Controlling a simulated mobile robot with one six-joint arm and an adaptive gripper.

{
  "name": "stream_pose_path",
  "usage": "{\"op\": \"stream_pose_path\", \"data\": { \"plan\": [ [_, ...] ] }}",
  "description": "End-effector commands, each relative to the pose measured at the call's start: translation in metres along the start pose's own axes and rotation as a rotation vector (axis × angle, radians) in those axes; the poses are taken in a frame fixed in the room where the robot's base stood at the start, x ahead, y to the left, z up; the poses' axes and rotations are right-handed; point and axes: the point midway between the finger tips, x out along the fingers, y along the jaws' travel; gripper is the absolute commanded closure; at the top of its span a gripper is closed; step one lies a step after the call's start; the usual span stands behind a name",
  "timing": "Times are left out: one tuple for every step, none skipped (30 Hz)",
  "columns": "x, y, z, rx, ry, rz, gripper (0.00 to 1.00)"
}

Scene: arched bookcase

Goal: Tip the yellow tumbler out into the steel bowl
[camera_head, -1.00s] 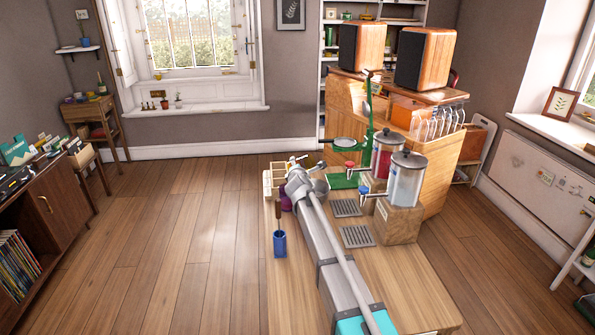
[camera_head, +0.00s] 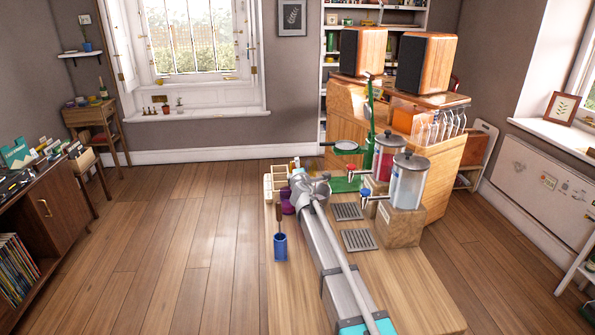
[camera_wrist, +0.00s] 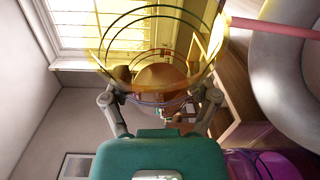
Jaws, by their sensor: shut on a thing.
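My gripper (camera_wrist: 160,105) is shut on the yellow tumbler (camera_wrist: 100,62), see-through and rolled onto its side. The wrist view is itself turned about a quarter, so its right side faces down. A pink streak (camera_wrist: 280,28), which looks like a liquid stream, runs from near the tumbler's rim across the bowl's opening. The steel bowl (camera_wrist: 262,75) is below the tumbler in that view, partly cut off by the frame edge. In the head view my gripper (camera_head: 297,170) is above the far end of the table; my wrist largely hides the bowl there.
A purple cup (camera_head: 288,201) and a blue holder (camera_head: 280,247) with a brown-handled tool stand at the table's left. Two drink dispensers (camera_head: 406,182) stand at the right behind drip grates (camera_head: 358,240). A pale divided box (camera_head: 275,180) is at the far left corner.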

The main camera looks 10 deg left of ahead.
Motion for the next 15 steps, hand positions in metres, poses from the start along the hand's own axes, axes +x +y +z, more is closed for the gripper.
{"op": "stream_pose_path", "data": {
  "plan": [
    [-0.0004, 0.0005, 0.0008, 0.009, 0.0, 0.005, 0.81],
    [-0.0005, 0.0008, 0.0011, 0.017, 0.0, 0.008, 0.81],
    [-0.0007, 0.0012, 0.0016, 0.025, 0.0, 0.011, 0.81],
    [-0.0008, 0.0016, 0.002, 0.032, 0.0, 0.014, 0.81],
    [-0.0009, 0.0019, 0.0023, 0.039, 0.0, 0.017, 0.81],
    [-0.0011, 0.0023, 0.0027, 0.047, 0.0, 0.02, 0.81],
    [-0.0012, 0.0026, 0.0031, 0.054, 0.0, 0.023, 0.81],
    [-0.0013, 0.0029, 0.0034, 0.061, 0.0, 0.025, 0.81],
    [-0.0015, 0.0033, 0.0039, 0.069, 0.0, 0.029, 0.81],
    [-0.0016, 0.0036, 0.0042, 0.076, -0.001, 0.031, 0.81],
    [-0.0017, 0.0039, 0.0046, 0.08, -0.001, 0.033, 0.81],
    [-0.0018, 0.0043, 0.0051, 0.088, -0.002, 0.037, 0.81],
    [-0.0019, 0.0046, 0.0055, 0.094, -0.002, 0.039, 0.81],
    [-0.002, 0.0049, 0.0058, 0.1, -0.003, 0.041, 0.81],
    [-0.0022, 0.0053, 0.0062, 0.108, -0.003, 0.045, 0.81]
  ]
}}
